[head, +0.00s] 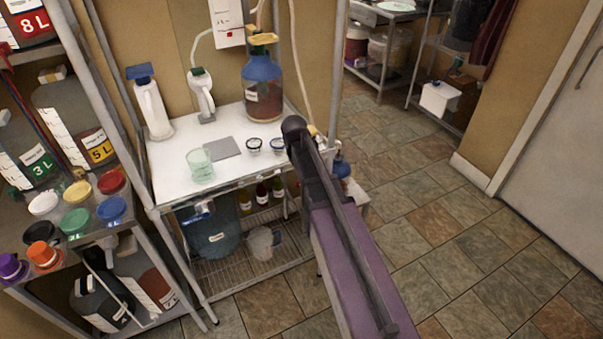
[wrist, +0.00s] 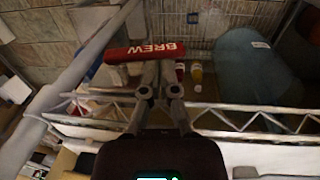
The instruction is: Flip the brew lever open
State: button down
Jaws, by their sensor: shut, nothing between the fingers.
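The brew lever (wrist: 120,55) is a red bar with white BREW lettering, seen in the wrist view. It lies roughly crosswise, just beyond my gripper's fingertips. My gripper (wrist: 158,68) is shut and empty, with its tips at or very near the lever's lower edge; I cannot tell whether they touch. The lever's mount and pivot are not clear. In the head view my arm covers this area, so neither the lever nor my fingertips can be made out.
A white-topped metal table (head: 178,168) carries bottles, a green cup (head: 199,162) and a blue carboy (head: 263,85). Tiled floor (head: 440,215) is clear at the right.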

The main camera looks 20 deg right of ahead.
jog(key=shift+r, duration=0.15)
jog(key=a+r+p, duration=0.3)
jog(key=r+p, duration=1)
jog(key=shift+s+r+p, duration=0.2)
jog(key=shift+s+p, duration=0.15)
dwell(0.4)
dwell(0.4)
jog(key=s+m+y, duration=0.1)
jog(key=s+m, duration=0.1)
jog(key=s, duration=1.4)
jog(key=shift+s+a, duration=0.15)
jog(key=shift+s, duration=0.25)
